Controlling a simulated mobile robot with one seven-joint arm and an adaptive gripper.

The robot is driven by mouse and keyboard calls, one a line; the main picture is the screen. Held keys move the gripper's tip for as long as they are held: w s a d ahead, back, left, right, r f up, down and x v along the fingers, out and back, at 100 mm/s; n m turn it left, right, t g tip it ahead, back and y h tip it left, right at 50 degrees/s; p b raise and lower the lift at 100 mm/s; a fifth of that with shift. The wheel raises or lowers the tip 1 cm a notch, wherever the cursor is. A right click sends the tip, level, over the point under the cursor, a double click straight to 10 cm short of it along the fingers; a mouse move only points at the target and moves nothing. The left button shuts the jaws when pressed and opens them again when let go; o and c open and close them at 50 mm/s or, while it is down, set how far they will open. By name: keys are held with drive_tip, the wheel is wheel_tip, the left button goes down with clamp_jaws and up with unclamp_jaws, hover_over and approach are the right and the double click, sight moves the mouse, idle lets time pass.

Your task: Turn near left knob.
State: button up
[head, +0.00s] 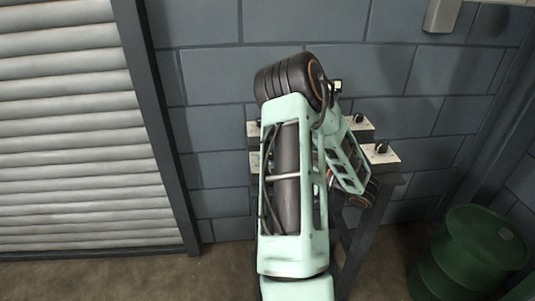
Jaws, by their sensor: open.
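The near left knob is hidden behind my arm. Only a sliver of a pale panel (254,161) shows at the left edge of my arm, at the near left of the bench. A near right knob (381,148) is dark and stands on a pale box at the right. A far right knob (359,118) is similar, on another box behind it. My gripper is not visible; my forearm slopes down to a dark wrist joint on the right, and what lies beyond it is hidden.
Another pale box edge (253,130) shows at the far left. A dark bench (360,235) carries the boxes against a grey block wall. A green drum (470,250) stands at the lower right. A roller shutter (75,130) fills the left; the floor before it is clear.

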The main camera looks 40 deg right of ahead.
drive_tip(key=shift+s, duration=0.1)
drive_tip(key=v, duration=1.1)
drive_tip(key=shift+s+d, duration=0.15)
drive_tip(key=shift+s, duration=0.25)
